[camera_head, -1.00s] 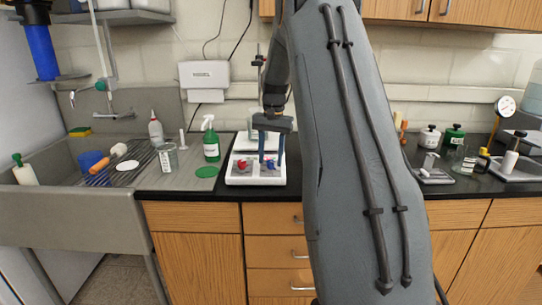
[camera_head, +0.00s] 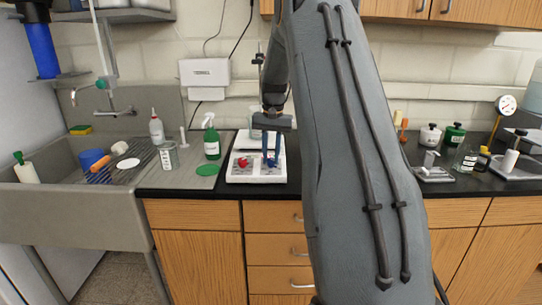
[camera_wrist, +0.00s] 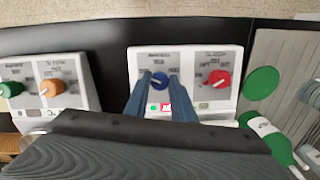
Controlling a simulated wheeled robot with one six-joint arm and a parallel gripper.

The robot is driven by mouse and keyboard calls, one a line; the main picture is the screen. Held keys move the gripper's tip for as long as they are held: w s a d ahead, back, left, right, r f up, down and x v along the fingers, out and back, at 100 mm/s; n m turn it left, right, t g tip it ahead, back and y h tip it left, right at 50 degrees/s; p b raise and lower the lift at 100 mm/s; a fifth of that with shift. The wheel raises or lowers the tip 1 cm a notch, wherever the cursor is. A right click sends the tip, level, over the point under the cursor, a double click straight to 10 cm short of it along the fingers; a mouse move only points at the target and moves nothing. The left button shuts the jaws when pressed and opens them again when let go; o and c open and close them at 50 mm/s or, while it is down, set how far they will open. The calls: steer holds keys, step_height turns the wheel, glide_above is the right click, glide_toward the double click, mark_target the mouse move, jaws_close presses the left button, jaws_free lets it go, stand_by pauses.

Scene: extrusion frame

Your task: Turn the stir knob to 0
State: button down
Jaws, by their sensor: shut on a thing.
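A white hotplate unit (camera_head: 238,178) stands on the black counter and also shows in the wrist view (camera_wrist: 232,60). Its front panel has a blue knob (camera_wrist: 160,80) and a red knob (camera_wrist: 218,79), with printed scales around them. The red knob also shows in the head view (camera_head: 242,162). My gripper (camera_head: 271,163) points down over the unit, its blue fingers shut on the blue knob from both sides, as the wrist view also shows (camera_wrist: 160,77). The fingers partly cover the blue knob in the wrist view. The scale labels are too blurred to read surely.
Another white unit with a green knob (camera_wrist: 12,89) and an orange knob (camera_wrist: 52,87) is beside it in the wrist view. A green spray bottle (camera_head: 211,144) and a green disc (camera_head: 207,170) stand left of the hotplate in the head view. The sink (camera_head: 80,215) is farther left.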

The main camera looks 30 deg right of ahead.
steer(key=n, duration=0.3)
steer(key=n+h+p, duration=0.1)
steer(key=n, duration=0.2)
steer(key=shift+r+g, duration=0.1)
steer(key=shift+g, duration=0.2)
steer(key=n+h+p, duration=0.1)
steer(key=n, duration=0.3)
steer(key=shift+w+a+n, duration=0.1)
steer(key=shift+n, duration=0.2)
steer(key=c, duration=1.5)
jaws_free()
steer(key=shift+a+r+b, duration=0.2)
steer(key=shift+r+b, duration=0.2)
steer(key=shift+r, duration=0.85)
steer(key=shift+a+r+b, duration=0.25)
steer(key=shift+r+b, duration=0.2)
steer(key=shift+r, duration=0.85)
steer(key=shift+a+r+b, duration=0.2)
steer(key=shift+r+b, duration=0.2)
steer(key=shift+r, duration=0.85)
